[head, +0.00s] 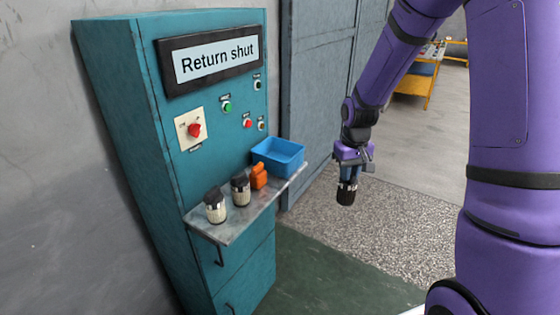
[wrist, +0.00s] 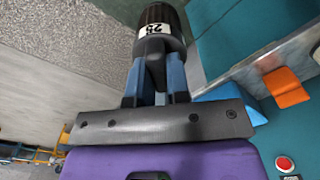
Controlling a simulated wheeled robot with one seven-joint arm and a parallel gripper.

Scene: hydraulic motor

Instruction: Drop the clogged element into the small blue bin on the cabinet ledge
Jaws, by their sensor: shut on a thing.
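My gripper (head: 350,172) is shut on a dark, ribbed cylindrical element (head: 346,192) that hangs below its fingers. In the wrist view the element (wrist: 162,22) shows a white label reading 25, and the blue fingers close on its narrower black neck. The small blue bin (head: 278,157) sits at the far right end of the cabinet ledge (head: 228,229). My gripper and the element are to the right of the bin, apart from it and off the ledge. The bin looks empty, though its floor is only partly visible.
Two pale elements with black tops (head: 215,206) (head: 240,190) and an orange object (head: 259,176) stand on the ledge left of the bin. The teal cabinet (head: 150,130) has a red knob (head: 194,130) and a "Return shut" sign (head: 215,60). Open floor lies below my gripper.

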